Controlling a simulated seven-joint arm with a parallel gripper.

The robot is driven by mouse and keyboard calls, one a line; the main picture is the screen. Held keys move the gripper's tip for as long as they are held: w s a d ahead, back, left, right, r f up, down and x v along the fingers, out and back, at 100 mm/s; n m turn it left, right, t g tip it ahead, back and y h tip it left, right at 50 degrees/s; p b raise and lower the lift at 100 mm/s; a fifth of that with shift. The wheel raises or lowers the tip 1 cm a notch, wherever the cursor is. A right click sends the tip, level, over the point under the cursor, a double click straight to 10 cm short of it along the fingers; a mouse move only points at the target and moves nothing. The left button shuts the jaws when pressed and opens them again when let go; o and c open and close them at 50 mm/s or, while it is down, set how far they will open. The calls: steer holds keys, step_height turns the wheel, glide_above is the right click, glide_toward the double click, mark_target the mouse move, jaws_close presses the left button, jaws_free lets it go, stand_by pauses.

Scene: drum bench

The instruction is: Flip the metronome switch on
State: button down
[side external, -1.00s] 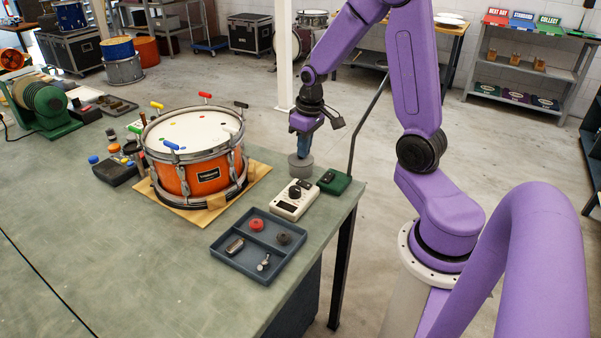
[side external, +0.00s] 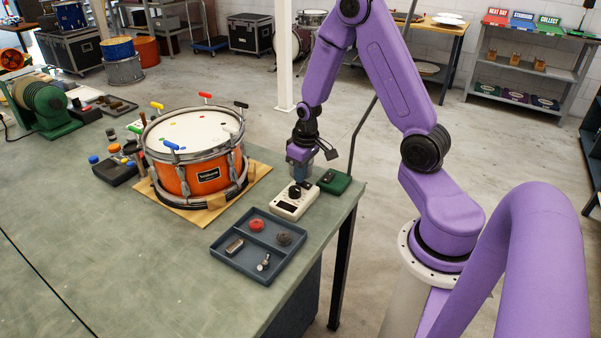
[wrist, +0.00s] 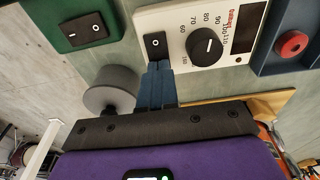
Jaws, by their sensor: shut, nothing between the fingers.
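The metronome (side external: 294,201) is a cream box with a black dial, on the bench right of the drum. In the wrist view its face (wrist: 202,35) shows a dial with numbers and a small black rocker switch (wrist: 156,46) marked with a line and a circle. My gripper (wrist: 160,66) is shut and empty, its blue fingertips at the near edge of that switch; I cannot tell whether they touch it. In the side view my gripper (side external: 300,181) is just above the metronome's far end. Which way the rocker is tilted is unclear.
A green box (side external: 334,181) with a similar black rocker (wrist: 83,29) stands beside the metronome. A grey cylinder (wrist: 110,89) is close to my fingers. A divided tray (side external: 235,263) with small parts and an orange drum (side external: 178,178) on a board are nearby.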

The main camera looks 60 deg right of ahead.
steer(key=shift+f, duration=0.1)
steer(key=shift+f, duration=0.1)
stand_by(0.3)
steer(key=shift+s+r, duration=0.3)
steer(key=shift+s, duration=0.45)
step_height(320, 180, up, 14)
steer(key=w, duration=0.1)
steer(key=shift+w, duration=0.35)
steer(key=shift+a, duration=0.1)
stand_by(0.4)
